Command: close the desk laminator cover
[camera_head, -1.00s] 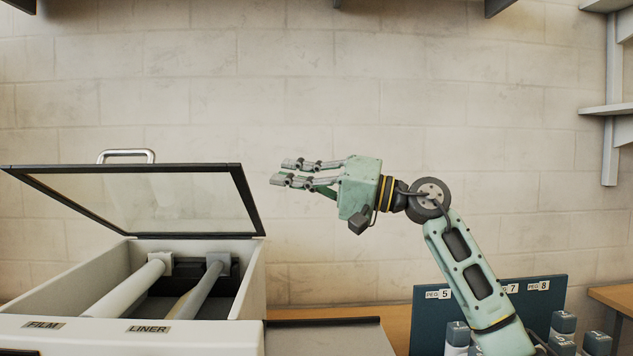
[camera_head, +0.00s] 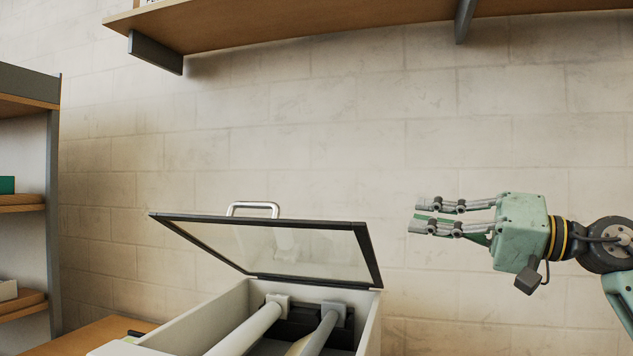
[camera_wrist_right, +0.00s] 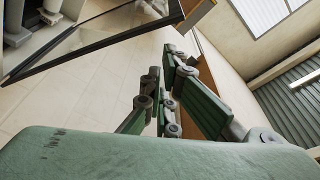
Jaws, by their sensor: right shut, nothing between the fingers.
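The desk laminator (camera_head: 215,325) stands at the lower middle of the head view. Its cover (camera_head: 285,250), a clear pane in a dark frame, is tilted open, with a metal handle (camera_head: 253,207) on its upper edge. Two rollers lie inside the open box. My right gripper (camera_head: 424,222) is to the right of the cover, apart from it, with its fingers shut, empty and pointing left. In the right wrist view the cover (camera_wrist_right: 85,35) shows at the upper left, beyond the fingers. My left gripper is not in view.
A shelf unit (camera_head: 52,210) stands at the far left, and a wall shelf (camera_head: 330,25) runs along the top. A wooden bench (camera_head: 95,335) shows left of the laminator. The space between the cover and my right gripper is clear.

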